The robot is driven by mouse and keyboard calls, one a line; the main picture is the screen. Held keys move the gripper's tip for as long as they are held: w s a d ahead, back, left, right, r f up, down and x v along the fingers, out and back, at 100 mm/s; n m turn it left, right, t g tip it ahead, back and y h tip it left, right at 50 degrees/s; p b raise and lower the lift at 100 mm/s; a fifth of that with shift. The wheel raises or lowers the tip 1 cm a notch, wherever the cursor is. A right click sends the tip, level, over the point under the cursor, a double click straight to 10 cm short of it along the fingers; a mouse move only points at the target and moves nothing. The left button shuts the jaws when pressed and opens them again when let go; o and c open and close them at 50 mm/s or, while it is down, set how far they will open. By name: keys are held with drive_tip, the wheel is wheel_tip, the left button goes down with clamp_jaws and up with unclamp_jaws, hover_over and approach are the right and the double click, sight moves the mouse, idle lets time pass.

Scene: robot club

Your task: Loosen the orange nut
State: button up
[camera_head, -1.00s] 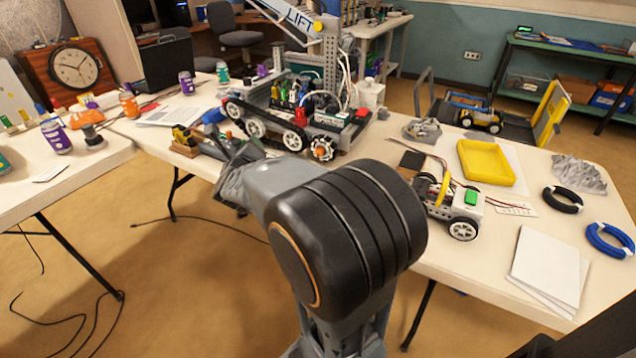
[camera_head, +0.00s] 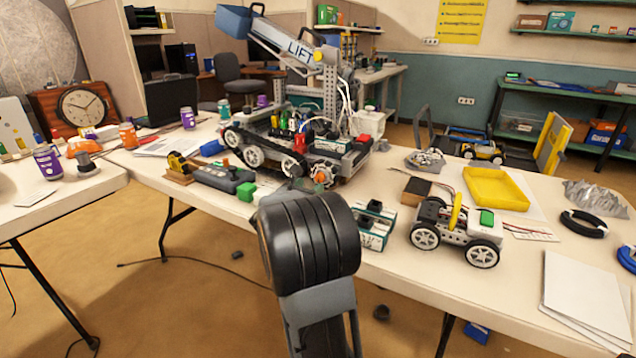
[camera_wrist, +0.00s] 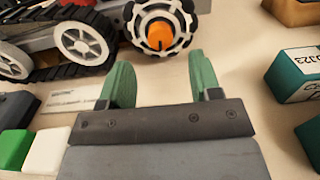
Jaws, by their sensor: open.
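The orange nut (camera_wrist: 160,36) is at the hub of a black and white wheel (camera_wrist: 139,17) at the top of the wrist view. In the head view the nut (camera_head: 322,174) is small, on the front wheel of the tracked robot (camera_head: 271,150). My gripper (camera_wrist: 161,78) is open and empty. Its two green fingers are spread and point toward the wheel, one on each side of the nut's line in the picture. The nut lies beyond the fingertips, apart from them. In the head view my arm hides most of my gripper.
Teal and white boxes (camera_head: 374,224) stand right of my arm. A small wheeled car (camera_head: 457,238) and a yellow tray (camera_head: 497,189) are farther right. A green block (camera_head: 246,191) and a grey controller (camera_head: 224,175) lie left.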

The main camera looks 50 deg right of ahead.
sight(318, 179)
drive_tip(key=shift+x, duration=2.6)
drive_tip(key=shift+c, duration=0.3)
